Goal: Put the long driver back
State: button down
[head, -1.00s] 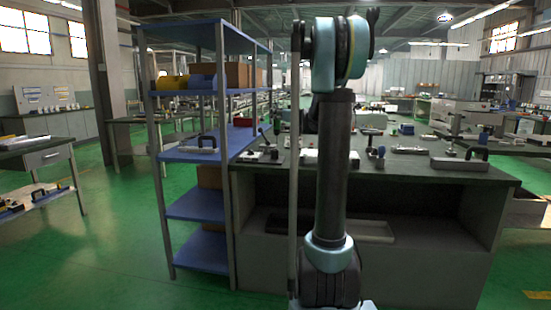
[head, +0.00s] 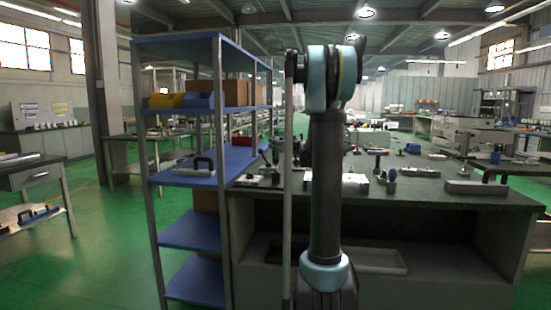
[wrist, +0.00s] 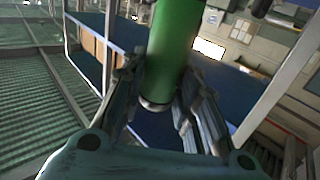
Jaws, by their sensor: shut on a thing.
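A green cylindrical handle (wrist: 174,45), which looks like that of the long driver, is between the fingers of my gripper (wrist: 157,100) in the wrist view. The fingers are shut on it, one at each side. Its pale ringed end points toward my palm, and its far end runs out of the top of the frame. In the head view my arm covers most of the gripper, and I cannot make out the driver there.
A blue shelf unit (head: 182,173) with bins and boxes stands left of my arm; it also shows in the wrist view (wrist: 90,68). A workbench (head: 440,200) with several tools is ahead and right. Green floor (head: 110,215) is clear at the left.

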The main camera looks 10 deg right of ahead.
aim_at(278, 152)
jog(key=shift+f, duration=2.25)
jog(key=c, duration=1.2)
grip_release()
jog(key=shift+c, duration=0.2)
jog(key=shift+s, duration=0.2)
